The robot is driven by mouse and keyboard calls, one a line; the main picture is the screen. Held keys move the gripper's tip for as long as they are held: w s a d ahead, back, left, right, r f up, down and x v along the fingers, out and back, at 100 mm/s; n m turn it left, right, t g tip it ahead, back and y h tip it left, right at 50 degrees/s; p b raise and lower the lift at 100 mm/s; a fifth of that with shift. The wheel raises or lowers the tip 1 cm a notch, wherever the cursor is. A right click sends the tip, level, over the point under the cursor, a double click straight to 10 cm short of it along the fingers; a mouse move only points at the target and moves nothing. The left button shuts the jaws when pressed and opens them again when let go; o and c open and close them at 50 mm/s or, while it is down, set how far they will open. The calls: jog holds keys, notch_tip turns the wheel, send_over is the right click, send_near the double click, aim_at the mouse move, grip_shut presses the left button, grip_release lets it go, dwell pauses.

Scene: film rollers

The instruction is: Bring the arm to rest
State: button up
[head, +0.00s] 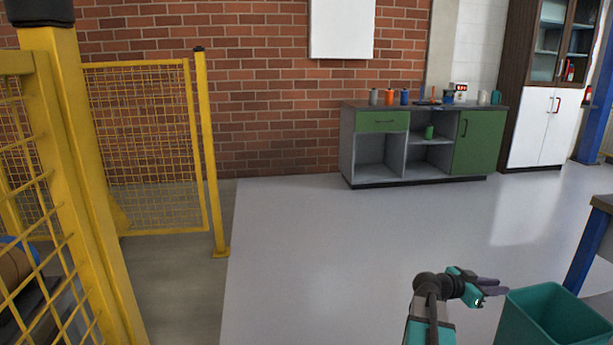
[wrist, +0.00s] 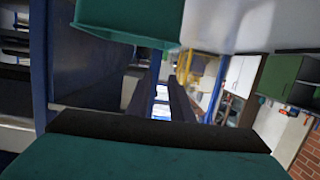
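My arm (head: 430,310) reaches up from the bottom of the head view, right of the middle, with its wrist bent to the right. My gripper (head: 491,286) points right, beside and above the near-left rim of a teal bin (head: 552,318). In the wrist view two dark fingers of my gripper (wrist: 162,100) stand apart with a bright gap between them. Nothing shows between them. The teal bin also shows upside down at the top of the wrist view (wrist: 130,22), apart from the fingers.
A yellow mesh fence (head: 145,140) stands at the left. A green and grey cabinet (head: 420,142) with several small spools and cups on top stands by the brick wall. A blue-legged table (head: 590,240) is at the right edge. The grey floor (head: 330,240) in the middle is clear.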

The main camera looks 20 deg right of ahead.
jog(key=w+a+f+n+t+y+p, duration=0.2)
jog(key=w+a+f+n+t+p, duration=0.15)
jog(key=w+a+p, duration=0.7)
jog(key=w+a+f+n+y+p, duration=0.1)
jog(key=a+f+n+p, duration=0.15)
jog(key=a, duration=0.65)
jog(key=a+f+n+y+p, duration=0.15)
jog(key=a+f+p, duration=0.25)
jog(key=a, duration=0.5)
jog(key=s+a+f+n+g+y+p, duration=0.1)
jog(key=s+a+f+n+y+p, duration=0.2)
jog(key=s+a, duration=0.4)
jog(key=s+a+f+n+g+y+p, duration=0.2)
jog(key=s+a, duration=0.6)
jog(key=a, duration=0.8)
jog(key=s+a+f+n+g+y+p, duration=0.2)
jog(key=s+a+n+y+p, duration=0.3)
jog(key=a, duration=0.7)
jog(key=s+f+n+p, duration=0.1)
jog(key=s+n, duration=0.1)
jog(key=shift+s+f+n+p, duration=0.35)
jog(key=shift+p, duration=0.05)
jog(key=shift+a+g+y, duration=0.1)
jog(key=shift+g+y, duration=0.15)
